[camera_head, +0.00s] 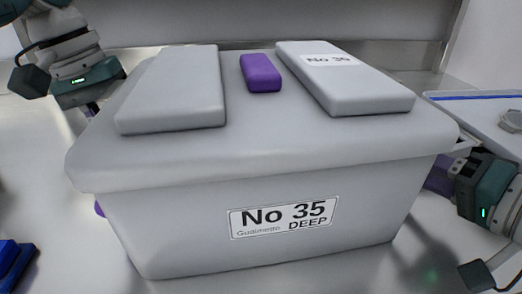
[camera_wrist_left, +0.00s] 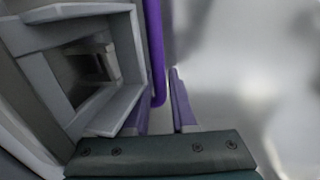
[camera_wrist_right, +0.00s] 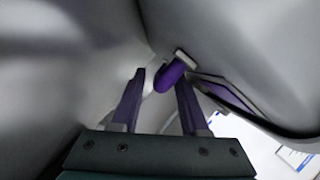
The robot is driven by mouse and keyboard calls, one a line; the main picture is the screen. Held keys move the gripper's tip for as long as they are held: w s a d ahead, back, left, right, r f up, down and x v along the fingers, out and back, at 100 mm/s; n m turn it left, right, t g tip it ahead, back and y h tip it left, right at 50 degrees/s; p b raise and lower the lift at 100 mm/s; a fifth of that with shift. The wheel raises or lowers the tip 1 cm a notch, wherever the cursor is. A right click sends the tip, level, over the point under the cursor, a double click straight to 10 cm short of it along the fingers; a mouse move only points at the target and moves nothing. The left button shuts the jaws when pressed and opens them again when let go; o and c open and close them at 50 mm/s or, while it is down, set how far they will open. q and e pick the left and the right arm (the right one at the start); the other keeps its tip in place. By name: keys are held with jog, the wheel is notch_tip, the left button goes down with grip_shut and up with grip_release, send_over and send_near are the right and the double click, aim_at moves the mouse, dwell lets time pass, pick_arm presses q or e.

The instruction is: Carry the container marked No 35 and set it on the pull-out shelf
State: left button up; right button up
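The container marked No 35 (camera_head: 270,170) is a large grey lidded bin. It fills the middle of the head view, with its label facing me, on a shiny metal surface. A purple handle of it shows in the left wrist view (camera_wrist_left: 155,50) and another in the right wrist view (camera_wrist_right: 170,76). My left gripper (camera_head: 92,108) is at its left side, with fingers apart and the handle bar between them. My right gripper (camera_head: 438,178) is at its right side, fingers apart, with the handle at its fingertips. I cannot make out the pull-out shelf.
A blue object (camera_head: 14,262) lies at the lower left. A pale tray with a blue line (camera_head: 470,97) stands at the right, with a grey metal piece (camera_head: 511,121) on it. A grey wall is close behind the container. Bare surface shows in front.

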pick_arm(q)
jog(key=c, duration=0.3)
pick_arm(e)
jog(key=c, duration=0.3)
pick_arm(q)
grip_shut()
pick_arm(e)
grip_shut()
pick_arm(q)
jog(key=shift+r, duration=0.2)
pick_arm(e)
jog(key=shift+r, duration=0.2)
jog(key=shift+s+r, duration=0.1)
